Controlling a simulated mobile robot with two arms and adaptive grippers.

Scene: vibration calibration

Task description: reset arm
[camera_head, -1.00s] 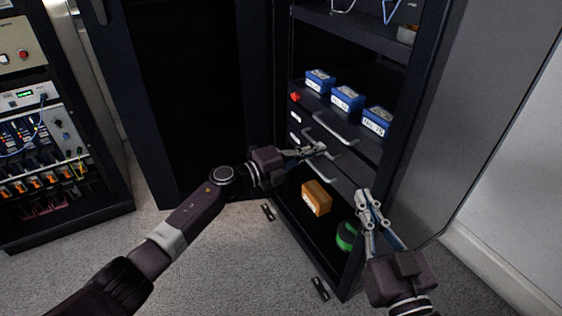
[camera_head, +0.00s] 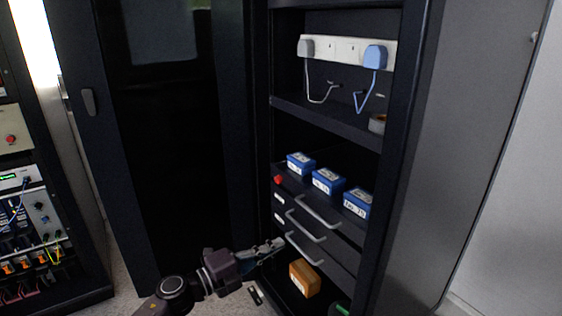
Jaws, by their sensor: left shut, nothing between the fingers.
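My left gripper (camera_head: 274,246) is shut and empty. It is in front of the left side of the cabinet's drawer unit, beside the lowest drawer handle (camera_head: 304,250); I cannot tell whether it touches the cabinet. My left arm comes in at the bottom of the view. My right gripper is not in view. The drawers below the blue boxes look shut, with grey bar handles (camera_head: 318,212).
Three blue boxes (camera_head: 328,181) stand on the drawer unit. An orange box (camera_head: 305,279) sits at the cabinet bottom, a green item (camera_head: 342,309) partly cut off beside it. A white power strip (camera_head: 346,50) hangs above. The open dark door (camera_head: 165,150) stands left.

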